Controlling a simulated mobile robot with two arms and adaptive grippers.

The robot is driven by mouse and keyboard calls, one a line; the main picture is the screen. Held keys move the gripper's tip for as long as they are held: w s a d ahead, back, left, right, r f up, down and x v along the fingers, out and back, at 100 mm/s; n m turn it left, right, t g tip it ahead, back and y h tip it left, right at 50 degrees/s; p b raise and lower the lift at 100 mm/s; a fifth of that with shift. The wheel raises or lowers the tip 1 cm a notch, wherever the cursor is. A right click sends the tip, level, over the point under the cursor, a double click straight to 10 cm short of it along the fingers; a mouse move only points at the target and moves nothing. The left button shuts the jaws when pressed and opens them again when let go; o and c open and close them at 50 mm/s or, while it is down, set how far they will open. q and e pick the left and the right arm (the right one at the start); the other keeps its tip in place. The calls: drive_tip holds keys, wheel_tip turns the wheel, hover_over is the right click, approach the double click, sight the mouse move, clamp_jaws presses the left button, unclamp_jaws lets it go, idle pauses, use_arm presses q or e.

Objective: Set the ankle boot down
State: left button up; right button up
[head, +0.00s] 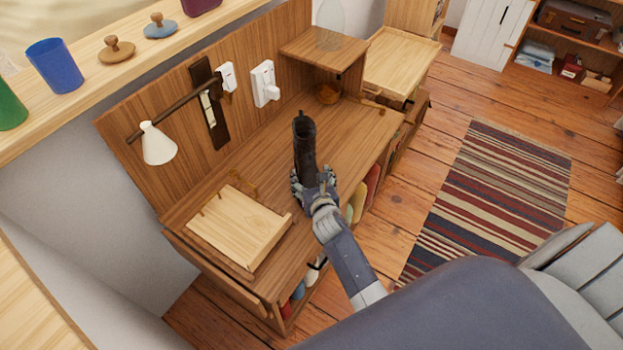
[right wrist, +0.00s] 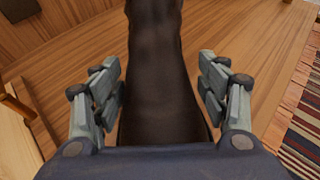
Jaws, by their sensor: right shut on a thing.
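The ankle boot (head: 304,150) is black and stands out beyond my right gripper (head: 314,185), over the wooden desk (head: 350,130). In the right wrist view the dark boot (right wrist: 158,75) fills the middle, between the two fingers of my right gripper (right wrist: 163,88). The gripper is shut on it. I cannot tell whether the boot's far end touches the desk top. My left gripper is not in view.
A pale wooden tray-like box (head: 235,225) lies at the desk's near left end. A white lamp (head: 157,144) hangs over the left side. A raised shelf (head: 325,46) stands at the back right. The desk top right of the boot is clear.

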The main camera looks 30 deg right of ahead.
drive_tip(key=o, duration=1.5)
drive_tip(key=shift+f, duration=0.1)
